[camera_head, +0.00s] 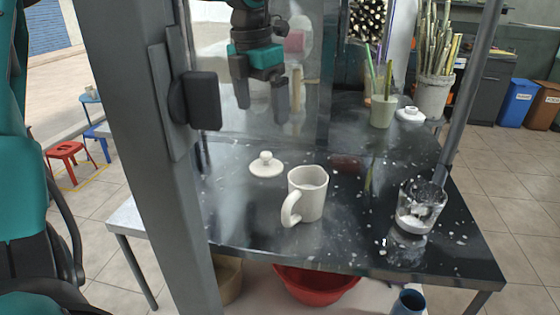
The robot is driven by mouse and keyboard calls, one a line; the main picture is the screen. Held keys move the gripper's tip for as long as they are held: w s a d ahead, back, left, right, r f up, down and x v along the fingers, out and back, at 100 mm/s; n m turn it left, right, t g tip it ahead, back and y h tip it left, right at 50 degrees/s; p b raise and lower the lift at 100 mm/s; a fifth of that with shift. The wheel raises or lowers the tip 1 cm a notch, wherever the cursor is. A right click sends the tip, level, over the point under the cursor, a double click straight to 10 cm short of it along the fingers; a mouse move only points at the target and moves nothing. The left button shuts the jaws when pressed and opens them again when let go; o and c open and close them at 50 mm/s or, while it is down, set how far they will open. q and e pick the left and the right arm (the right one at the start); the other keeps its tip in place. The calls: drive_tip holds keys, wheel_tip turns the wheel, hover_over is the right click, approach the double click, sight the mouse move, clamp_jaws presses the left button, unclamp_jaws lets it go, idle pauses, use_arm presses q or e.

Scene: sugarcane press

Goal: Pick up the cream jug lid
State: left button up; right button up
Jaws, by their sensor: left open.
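A cream lid with a round knob (266,164) lies flat on the dark, speckled table, knob up. A cream jug (309,196) stands upright just to its right and nearer, with its handle toward the lower left and its top open. My left gripper (262,102) points down from the top of the view. It is open and empty, in the air above the lid in the picture and apart from it. My right gripper is not in view.
A glass with white contents (414,212) stands near the table's right side. A green-stemmed cup (382,110) and another white lid-like piece (410,115) are at the back. A grey post (150,180) stands at left. A red basin (315,285) is below.

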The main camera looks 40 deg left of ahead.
sight(266, 153)
use_arm(q)
drive_tip(key=f, duration=0.8)
drive_tip(key=w+f, duration=0.1)
drive_tip(key=f, duration=0.3)
drive_tip(key=shift+b, duration=0.3)
drive_tip(key=shift+s, duration=0.1)
drive_tip(key=shift+c, duration=0.4)
drive_tip(key=c, duration=1)
drive_tip(key=shift+o, duration=0.2)
drive_tip(key=shift+r, duration=0.15)
